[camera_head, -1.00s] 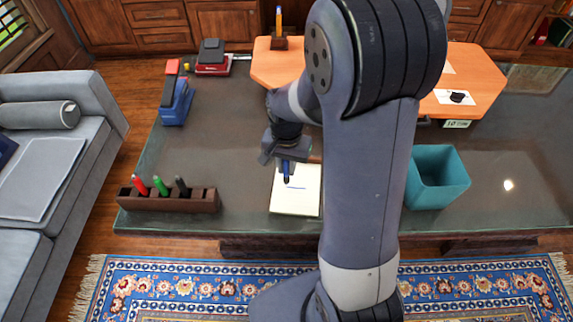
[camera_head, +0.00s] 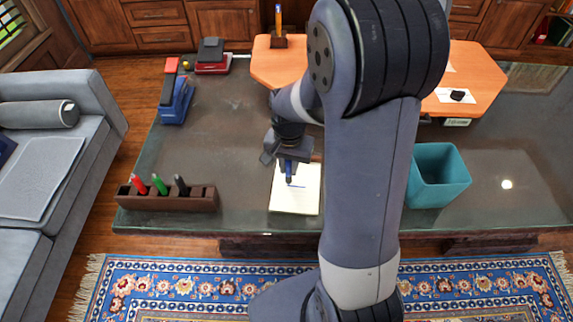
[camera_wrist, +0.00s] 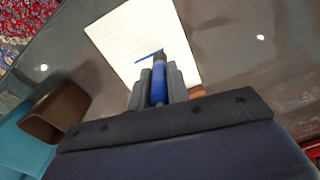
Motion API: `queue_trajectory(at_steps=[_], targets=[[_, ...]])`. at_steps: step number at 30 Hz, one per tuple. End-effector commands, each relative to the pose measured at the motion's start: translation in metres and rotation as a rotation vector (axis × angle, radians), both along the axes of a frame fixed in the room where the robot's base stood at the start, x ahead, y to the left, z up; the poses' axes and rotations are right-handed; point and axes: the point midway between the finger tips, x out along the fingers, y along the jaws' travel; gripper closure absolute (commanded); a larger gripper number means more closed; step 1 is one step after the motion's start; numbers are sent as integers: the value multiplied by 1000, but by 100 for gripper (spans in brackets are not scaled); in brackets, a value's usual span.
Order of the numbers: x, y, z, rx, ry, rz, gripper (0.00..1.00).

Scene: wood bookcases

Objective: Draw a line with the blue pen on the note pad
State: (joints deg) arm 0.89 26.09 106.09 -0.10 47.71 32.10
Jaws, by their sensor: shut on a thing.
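The note pad (camera_head: 297,203) lies on the glass desk top in the head view, a pale sheet with a short blue line on it. It also shows in the wrist view (camera_wrist: 125,40). My gripper (camera_head: 289,163) is over the upper part of the pad, shut on the blue pen (camera_head: 289,172). In the wrist view the blue pen (camera_wrist: 159,88) stands between the two fingers of my gripper (camera_wrist: 157,85). A blue line (camera_wrist: 148,55) shows beside the pen's tip. I cannot tell whether the tip touches the paper.
A dark pen holder (camera_head: 168,200) with red, green and black pens stands left of the pad. A teal bin (camera_head: 437,178) stands to the right. A blue stapler (camera_head: 175,97) and a red and black desk item (camera_head: 213,57) are at the back left. The desk around the pad is clear.

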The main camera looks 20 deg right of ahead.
Motion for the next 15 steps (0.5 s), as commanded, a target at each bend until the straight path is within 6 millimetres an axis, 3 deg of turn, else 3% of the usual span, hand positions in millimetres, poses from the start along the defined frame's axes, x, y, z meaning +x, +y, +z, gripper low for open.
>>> queue_trajectory(at_steps=[15], targets=[[-6,-13,0,0,0,-1,100]])
